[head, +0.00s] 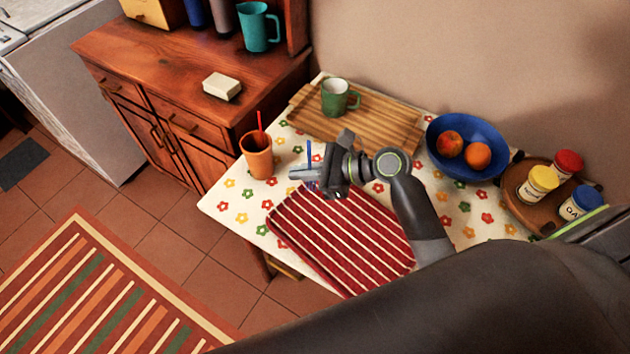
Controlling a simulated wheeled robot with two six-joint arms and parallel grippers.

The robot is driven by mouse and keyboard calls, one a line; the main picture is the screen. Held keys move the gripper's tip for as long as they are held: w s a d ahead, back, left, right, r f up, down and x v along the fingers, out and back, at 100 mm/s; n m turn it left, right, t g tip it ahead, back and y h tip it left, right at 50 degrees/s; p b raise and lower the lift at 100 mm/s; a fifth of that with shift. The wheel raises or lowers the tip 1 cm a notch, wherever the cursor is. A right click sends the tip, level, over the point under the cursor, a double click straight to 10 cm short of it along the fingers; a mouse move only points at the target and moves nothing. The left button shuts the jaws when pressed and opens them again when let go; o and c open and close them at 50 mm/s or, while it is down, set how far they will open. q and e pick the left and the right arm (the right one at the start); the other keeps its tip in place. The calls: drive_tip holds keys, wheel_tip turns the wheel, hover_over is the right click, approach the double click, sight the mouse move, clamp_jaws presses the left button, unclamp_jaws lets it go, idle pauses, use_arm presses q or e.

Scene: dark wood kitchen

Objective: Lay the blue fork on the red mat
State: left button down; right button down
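The red mat (335,245) with pale stripes lies on the flowered tablecloth at the table's front. My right gripper (303,173) is above the mat's far left edge. It appears shut on the blue fork (309,151), which stands roughly upright, one end showing above the fingers and the other below. The fingers hide the fork's middle, and I cannot tell whether its lower end touches the mat. My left gripper is not in view.
An orange cup (257,160) with a red utensil stands left of the gripper. Behind are a wooden tray (385,128) with a green mug (338,97) and a blue fruit bowl (440,135). Several jars stand on a round wooden tray (517,207) at right.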

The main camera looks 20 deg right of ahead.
drive_tip(key=shift+f+b, duration=0.3)
drive_tip(key=shift+f, duration=2.3)
drive_tip(key=c, duration=1.7)
unclamp_jaws()
drive_tip(key=shift+f, duration=0.15)
drive_tip(key=v, duration=1.2)
drive_tip(key=shift+r, duration=0.25)
